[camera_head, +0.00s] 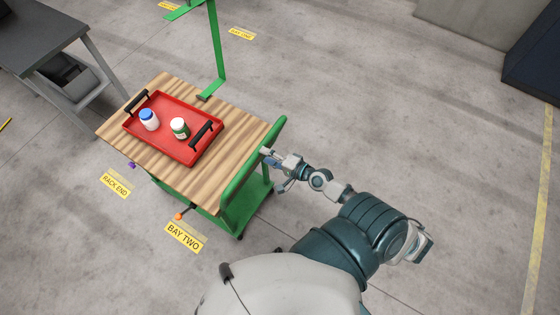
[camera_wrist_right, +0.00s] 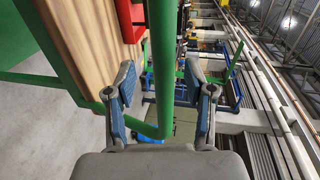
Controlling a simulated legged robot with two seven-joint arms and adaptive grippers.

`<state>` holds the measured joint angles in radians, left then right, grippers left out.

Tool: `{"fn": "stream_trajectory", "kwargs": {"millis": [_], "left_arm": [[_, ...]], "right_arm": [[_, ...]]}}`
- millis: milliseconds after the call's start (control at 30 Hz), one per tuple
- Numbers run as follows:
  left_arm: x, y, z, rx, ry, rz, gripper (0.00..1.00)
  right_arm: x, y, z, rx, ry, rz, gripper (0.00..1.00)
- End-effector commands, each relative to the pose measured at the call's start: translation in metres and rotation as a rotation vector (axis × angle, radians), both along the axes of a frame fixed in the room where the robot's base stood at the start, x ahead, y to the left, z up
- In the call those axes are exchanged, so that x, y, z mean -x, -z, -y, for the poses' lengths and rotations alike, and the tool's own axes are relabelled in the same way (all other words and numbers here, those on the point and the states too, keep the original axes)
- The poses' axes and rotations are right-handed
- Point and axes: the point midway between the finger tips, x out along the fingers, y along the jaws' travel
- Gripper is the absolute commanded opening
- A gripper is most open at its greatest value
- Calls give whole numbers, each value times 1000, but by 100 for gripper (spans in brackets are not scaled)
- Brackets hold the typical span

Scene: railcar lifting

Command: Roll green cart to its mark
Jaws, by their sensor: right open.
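The green cart (camera_head: 240,190) has a wooden top and a green push handle (camera_head: 253,160) along its right side. A red tray (camera_head: 187,153) with black handles lies on the top, holding a blue-capped white bottle (camera_head: 149,120) and a green-and-white bottle (camera_head: 180,128). My right gripper (camera_head: 272,160) is at the handle. In the right wrist view its open fingers (camera_wrist_right: 160,82) stand on either side of the green handle bar (camera_wrist_right: 161,60), with gaps visible. My left gripper is out of view.
Yellow floor labels read BAY TWO (camera_head: 184,236), RACK END (camera_head: 115,186) and BAY ONE (camera_head: 242,34). A grey table (camera_head: 45,38) stands at the upper left. Floor right of the cart is largely clear.

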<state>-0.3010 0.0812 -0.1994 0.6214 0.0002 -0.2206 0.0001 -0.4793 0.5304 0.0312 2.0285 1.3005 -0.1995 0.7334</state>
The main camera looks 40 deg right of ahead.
Motion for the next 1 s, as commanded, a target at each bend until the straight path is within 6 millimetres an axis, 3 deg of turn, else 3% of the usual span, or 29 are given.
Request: {"fn": "stream_trajectory", "kwargs": {"millis": [33, 500, 1000], "left_arm": [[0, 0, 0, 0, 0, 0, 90], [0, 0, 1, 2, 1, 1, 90], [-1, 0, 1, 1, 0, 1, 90]], "right_arm": [[15, -1, 4, 4, -5, -8, 54], [60, -10, 21, 5, -1, -8, 54], [65, -13, 22, -1, -3, -5, 54]]}}
